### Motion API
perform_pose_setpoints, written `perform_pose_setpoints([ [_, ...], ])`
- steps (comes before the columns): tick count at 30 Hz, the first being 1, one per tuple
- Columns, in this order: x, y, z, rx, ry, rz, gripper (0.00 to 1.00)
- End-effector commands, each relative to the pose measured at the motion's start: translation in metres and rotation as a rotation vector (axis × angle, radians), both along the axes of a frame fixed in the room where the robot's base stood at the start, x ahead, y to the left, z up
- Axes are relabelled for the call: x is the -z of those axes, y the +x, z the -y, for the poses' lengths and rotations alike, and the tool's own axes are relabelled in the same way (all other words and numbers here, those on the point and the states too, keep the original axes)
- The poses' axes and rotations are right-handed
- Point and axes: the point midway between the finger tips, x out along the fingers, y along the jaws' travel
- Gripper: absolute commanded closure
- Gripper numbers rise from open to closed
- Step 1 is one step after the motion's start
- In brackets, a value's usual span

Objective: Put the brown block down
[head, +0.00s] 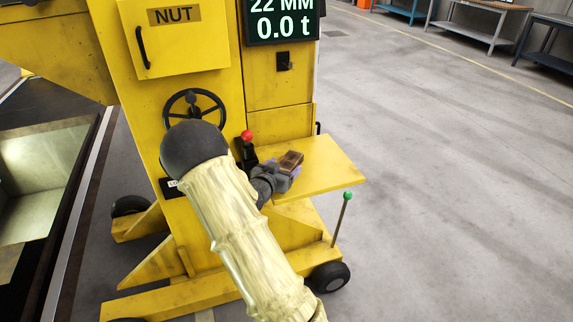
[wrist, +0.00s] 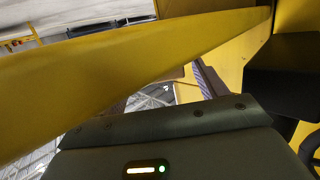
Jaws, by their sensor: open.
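The brown block (head: 291,160) is at the left part of the yellow shelf (head: 325,165) on the yellow machine. It looks to rest on the shelf or just above it; I cannot tell which. My gripper (head: 284,173) is open, right beside the block at its near side, and partly hides it. Purple finger pads show there. In the wrist view one ribbed finger (wrist: 206,80) shows below the yellow shelf edge (wrist: 130,75). The block cannot be made out clearly in that view.
A red-knobbed lever (head: 247,136) and a black handwheel (head: 193,108) stand left of the shelf. A green-knobbed rod (head: 346,196) rises in front of it. A cabinet marked NUT (head: 170,40) and a display (head: 281,20) are above. The shelf's right part is bare.

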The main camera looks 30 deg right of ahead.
Motion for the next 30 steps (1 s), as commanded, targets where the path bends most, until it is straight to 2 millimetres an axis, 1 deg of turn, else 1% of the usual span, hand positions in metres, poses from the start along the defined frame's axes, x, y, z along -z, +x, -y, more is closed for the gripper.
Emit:
perform_pose_setpoints([
  [1,-0.003,-0.004,-0.01,-0.004,0.0,0.001,0.28],
  [6,-0.009,-0.022,-0.039,-0.004,0.001,-0.001,0.28],
  [12,-0.016,-0.04,-0.066,-0.003,0.0,0.001,0.28],
  [17,-0.018,-0.046,-0.075,-0.001,-0.001,0.0,0.28],
  [30,-0.018,-0.046,-0.075,0.0,-0.001,0.001,0.28],
])
